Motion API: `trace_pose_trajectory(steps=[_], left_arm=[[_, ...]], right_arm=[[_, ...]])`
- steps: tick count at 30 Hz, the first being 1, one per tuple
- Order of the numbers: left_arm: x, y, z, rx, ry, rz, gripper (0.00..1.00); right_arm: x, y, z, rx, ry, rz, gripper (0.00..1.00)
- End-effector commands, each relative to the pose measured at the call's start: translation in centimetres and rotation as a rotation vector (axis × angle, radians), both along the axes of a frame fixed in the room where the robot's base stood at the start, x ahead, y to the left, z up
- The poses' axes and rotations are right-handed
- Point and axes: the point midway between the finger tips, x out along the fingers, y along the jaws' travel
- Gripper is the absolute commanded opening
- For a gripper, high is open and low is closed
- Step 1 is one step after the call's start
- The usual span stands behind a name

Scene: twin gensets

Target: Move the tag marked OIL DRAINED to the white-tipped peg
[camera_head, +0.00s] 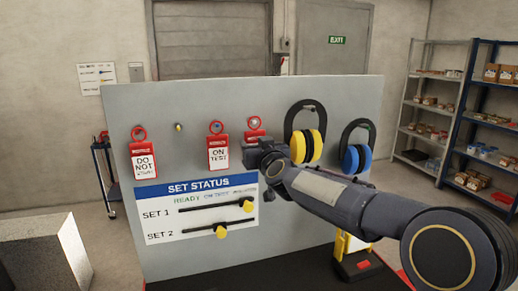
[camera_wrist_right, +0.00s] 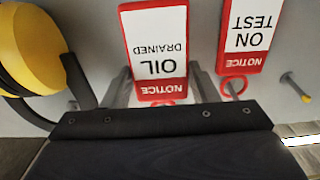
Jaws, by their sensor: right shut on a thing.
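The OIL DRAINED tag (camera_wrist_right: 157,45), white with red ends, is upside down in the wrist view. In the head view its red top (camera_head: 254,134) shows at the third peg from the left, with the rest behind my right gripper (camera_head: 262,158). That gripper (camera_wrist_right: 160,90) is shut on the tag, one finger along each side. The tag's ring appears around or at its peg; I cannot tell if it is free. An empty yellow-tipped peg (camera_head: 178,127) stands left of the ON TEST tag (camera_head: 218,153). I cannot make out a white peg tip for certain.
A DO NOT START tag (camera_head: 144,160) hangs at the far left of the grey board (camera_head: 330,93). Yellow earmuffs (camera_head: 308,146) and blue earmuffs (camera_head: 357,157) hang to the right, close to my right arm. A SET STATUS panel (camera_head: 198,188) with sliders is below.

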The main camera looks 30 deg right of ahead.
Motion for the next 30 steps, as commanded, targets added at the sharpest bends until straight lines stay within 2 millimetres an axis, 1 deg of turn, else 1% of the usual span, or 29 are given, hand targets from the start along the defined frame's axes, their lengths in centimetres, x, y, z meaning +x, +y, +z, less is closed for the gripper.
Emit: trace_pose_trajectory(steps=[6, 12, 18, 30], left_arm=[[0.0, 0.0, -0.2, 0.0, 0.0, 0.0, 0.5], [0.0, 0.0, -0.6, 0.0, 0.0, 0.0, 0.5], [0.0, 0.0, -0.7, 0.0, 0.0, 0.0, 0.5], [0.0, 0.0, -0.7, 0.0, 0.0, 0.0, 0.5]], right_arm=[[1.3, -0.3, -0.2, -0.001, 0.0, 0.0, 0.32], [2.1, -0.5, -0.7, -0.001, 0.0, 0.0, 0.32], [2.5, -0.6, -1.0, 0.0, -0.001, -0.001, 0.32], [2.6, -0.6, -1.0, 0.0, -0.001, 0.0, 0.32]])
